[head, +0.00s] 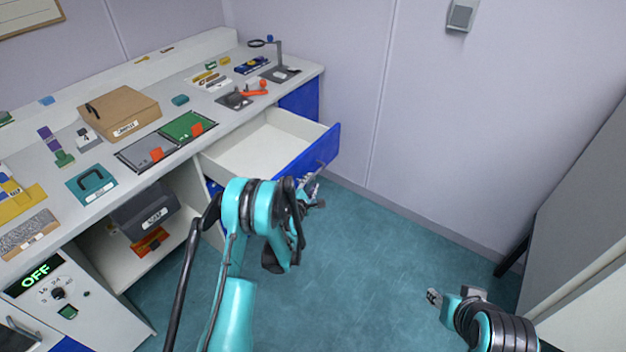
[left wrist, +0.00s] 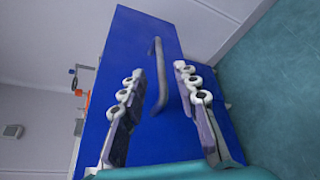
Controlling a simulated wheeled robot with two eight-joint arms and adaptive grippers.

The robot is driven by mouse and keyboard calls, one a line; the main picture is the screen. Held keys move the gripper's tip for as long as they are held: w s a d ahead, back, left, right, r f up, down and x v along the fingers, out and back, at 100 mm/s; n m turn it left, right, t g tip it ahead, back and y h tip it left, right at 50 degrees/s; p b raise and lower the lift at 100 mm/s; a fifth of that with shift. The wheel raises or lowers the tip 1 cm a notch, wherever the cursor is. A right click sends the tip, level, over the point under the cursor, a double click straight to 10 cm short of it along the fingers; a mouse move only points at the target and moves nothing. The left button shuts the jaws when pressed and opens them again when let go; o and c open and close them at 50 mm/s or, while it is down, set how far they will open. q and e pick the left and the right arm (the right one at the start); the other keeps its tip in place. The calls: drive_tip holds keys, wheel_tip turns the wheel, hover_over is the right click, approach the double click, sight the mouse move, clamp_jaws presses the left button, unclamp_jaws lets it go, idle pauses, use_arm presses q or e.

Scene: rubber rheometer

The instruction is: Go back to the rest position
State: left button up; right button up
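The drawer (head: 262,146) under the bench is pulled open and looks empty. Its blue front (head: 318,152) carries a grey bar handle, which shows in the left wrist view (left wrist: 157,75). My left gripper (head: 313,190) is just in front of the drawer front. In the left wrist view its two fingers (left wrist: 158,85) are spread apart, with the handle seen in the gap between them and nothing gripped. My right gripper (head: 452,297) is low at the lower right over the floor, far from the bench; its fingers are too small to read.
The bench (head: 225,125) holds a cardboard box (head: 120,112), a green mat (head: 187,127), a teal case (head: 91,184) and small tools. A grey bin (head: 145,210) sits on the shelf below. The floor (head: 370,250) is clear; a grey cabinet (head: 580,210) stands right.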

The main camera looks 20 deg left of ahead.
use_arm(q)
drive_tip(key=shift+r, duration=0.1)
idle(0.4)
drive_tip(key=s+d+r+m+g+h, duration=0.1)
drive_tip(key=s+d+r+m+g, duration=0.15)
drive_tip(key=s+r+m, duration=0.6)
drive_tip(key=s+d+r+m+g, duration=0.2)
drive_tip(key=s+d+r+m, duration=0.3)
drive_tip(key=r, duration=0.6)
drive_tip(key=s+m+g, duration=0.2)
drive_tip(key=s+m, duration=0.3)
drive_tip(key=s, duration=0.9)
drive_tip(key=s+a+m+g+y, duration=0.1)
drive_tip(key=s+m, duration=0.5)
drive_tip(key=s, duration=0.8)
drive_tip(key=shift+a+f+g, duration=0.25)
drive_tip(key=shift+f+g, duration=0.2)
drive_tip(key=shift+g, duration=0.1)
